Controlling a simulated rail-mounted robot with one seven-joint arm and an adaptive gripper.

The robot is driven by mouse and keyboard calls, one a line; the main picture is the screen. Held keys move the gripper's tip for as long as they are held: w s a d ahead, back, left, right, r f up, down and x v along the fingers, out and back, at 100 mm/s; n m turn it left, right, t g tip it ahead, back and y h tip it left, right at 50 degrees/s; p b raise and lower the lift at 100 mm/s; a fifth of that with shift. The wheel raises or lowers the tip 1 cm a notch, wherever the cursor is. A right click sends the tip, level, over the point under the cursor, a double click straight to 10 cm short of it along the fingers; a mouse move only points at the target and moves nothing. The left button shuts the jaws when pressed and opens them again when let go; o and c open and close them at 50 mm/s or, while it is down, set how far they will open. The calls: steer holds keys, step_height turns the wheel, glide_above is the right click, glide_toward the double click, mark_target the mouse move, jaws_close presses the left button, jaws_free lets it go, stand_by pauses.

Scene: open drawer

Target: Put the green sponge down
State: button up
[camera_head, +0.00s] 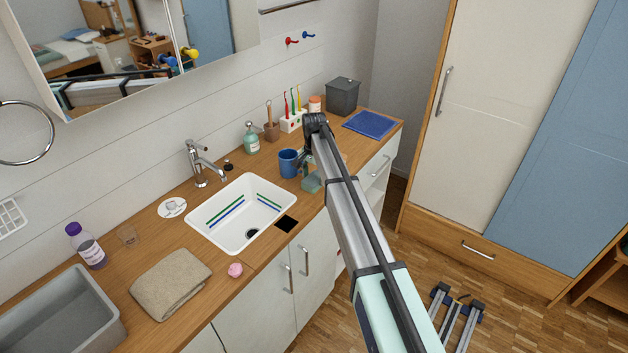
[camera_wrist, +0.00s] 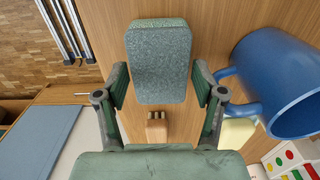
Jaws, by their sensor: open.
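The green sponge (camera_head: 311,184) is at the counter's front part, just right of the blue mug (camera_head: 288,164). In the wrist view the sponge (camera_wrist: 158,65) shows its grey-green speckled face over bare wood. My gripper (camera_wrist: 161,88) is open, with one finger along each side of the sponge and narrow gaps visible. In the head view my gripper (camera_head: 311,165) is partly hidden by my arm. The sponge seems to rest on the wooden counter (camera_head: 205,203), but its underside is hidden.
In the wrist view the blue mug (camera_wrist: 285,85) stands close to the right finger. The white sink (camera_head: 240,213) lies left of the mug. A toothbrush holder (camera_head: 292,121), grey bin (camera_head: 343,96) and blue cloth (camera_head: 370,124) are farther back.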

mark_target(314, 178)
step_height(314, 178, up, 11)
steer(key=b, duration=0.3)
steer(key=shift+f, duration=0.15)
steer(key=s+d+f+n, duration=0.3)
steer(key=s+d+f, duration=1.15)
steer(key=f, duration=0.35)
steer(key=s+d+f+n, duration=0.1)
steer(key=s+d+f, duration=0.3)
steer(key=s, duration=0.5)
steer(key=s+d+f+n, duration=0.1)
steer(key=s+d+f, duration=0.3)
steer(key=s, duration=0.4)
steer(key=s+d+f+n, duration=0.1)
steer(key=s+d+f, duration=0.25)
steer(key=s, duration=0.55)
steer(key=s+f+g, duration=0.3)
steer(key=s+f, duration=0.6)
steer(key=s, duration=0.4)
steer(key=s+f+g, duration=0.3)
steer(key=s+f, duration=0.6)
steer(key=s, duration=0.5)
steer(key=shift+s+a+f+g, duration=0.15)
steer(key=shift+s+g, duration=0.1)
steer(key=shift+g, duration=0.15)
